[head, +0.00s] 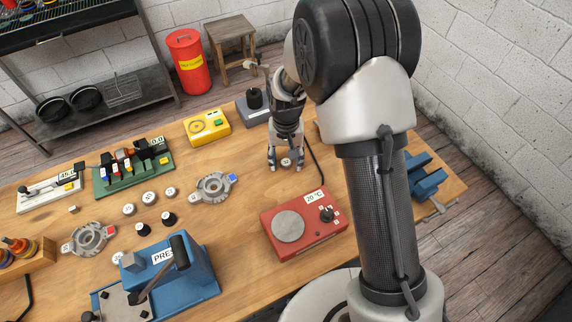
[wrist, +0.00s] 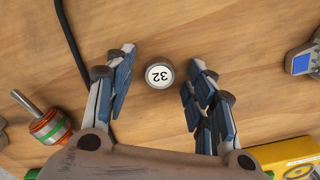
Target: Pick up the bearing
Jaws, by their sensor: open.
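In the wrist view the bearing (wrist: 159,75) is a small round piece with a dark rim and a white face marked 32. It lies on the wooden bench between the two fingertips of my gripper (wrist: 160,74), apart from both fingers. In the head view my gripper (head: 286,167) points down at the bench, and the bearing (head: 286,162) shows as a small pale disc between its fingers. My gripper is open and holds nothing.
A red heater plate (head: 318,235) marked 20 °C stands close by, with a black cable behind it. A yellow box (head: 207,130), a grey housing (head: 213,187) and several small round parts lie to the left. A blue press (head: 190,275) stands at the front.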

